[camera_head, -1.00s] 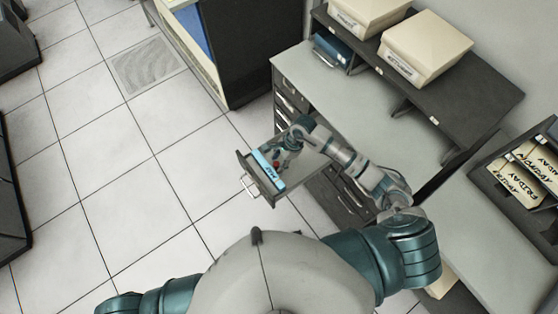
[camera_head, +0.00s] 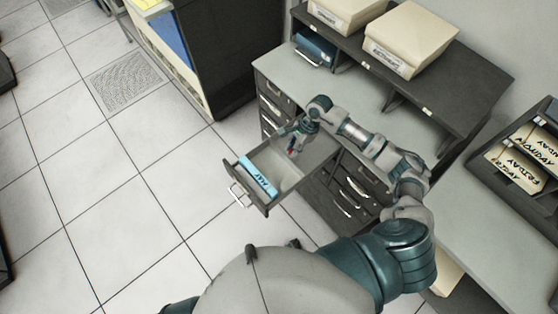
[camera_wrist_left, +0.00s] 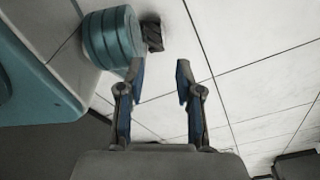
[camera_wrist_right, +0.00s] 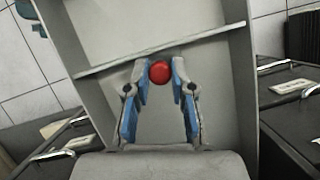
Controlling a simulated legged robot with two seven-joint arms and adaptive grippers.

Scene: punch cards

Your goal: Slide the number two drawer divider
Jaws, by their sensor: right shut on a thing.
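An open grey drawer (camera_head: 263,205) sticks out from the desk in the head view, with a blue card marked with dark letters (camera_head: 258,180) near its front. My right gripper (camera_head: 293,148) is inside the drawer, toward the desk. In the right wrist view its fingers (camera_wrist_right: 160,80) are shut on a round red knob (camera_wrist_right: 160,70). A thin pale divider (camera_wrist_right: 215,33) spans the drawer just behind the knob. No number on it can be read. My left gripper (camera_wrist_left: 158,82) is open and empty above the floor, outside the head view.
The grey desk top (camera_head: 325,85) bears a dark shelf with cream boxes (camera_head: 410,40). Closed drawers (camera_head: 352,190) with handles flank the open one. A dark cabinet (camera_head: 205,60) stands at upper left. The tiled floor left of the drawer is clear.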

